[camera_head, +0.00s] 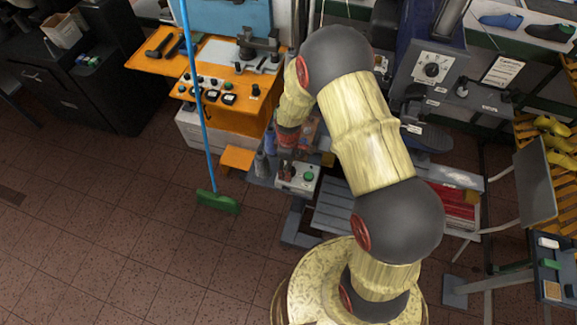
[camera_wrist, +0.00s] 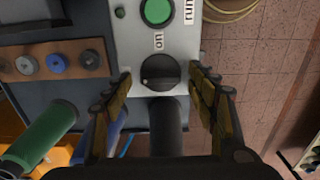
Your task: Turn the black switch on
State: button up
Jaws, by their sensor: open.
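The black switch (camera_wrist: 160,72) is a round knob on a light grey control box (camera_wrist: 185,50), below the label "on" in the wrist view. A light pointer mark on the knob faces left. My gripper (camera_wrist: 160,76) is open, with one finger on each side of the knob. I cannot tell whether either finger touches it. In the head view the control box (camera_head: 300,186) stands below the end of my arm, and the switch is hard to make out there.
A green button (camera_wrist: 157,11) sits above the switch on the same box. A panel with several small knobs (camera_wrist: 57,65) and a green cylinder (camera_wrist: 40,138) lie to the left. In the head view, a blue-handled broom (camera_head: 218,202) stands left of the box, with open floor beyond.

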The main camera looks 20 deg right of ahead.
jog(key=shift+c, duration=0.3)
jog(key=c, duration=1.1)
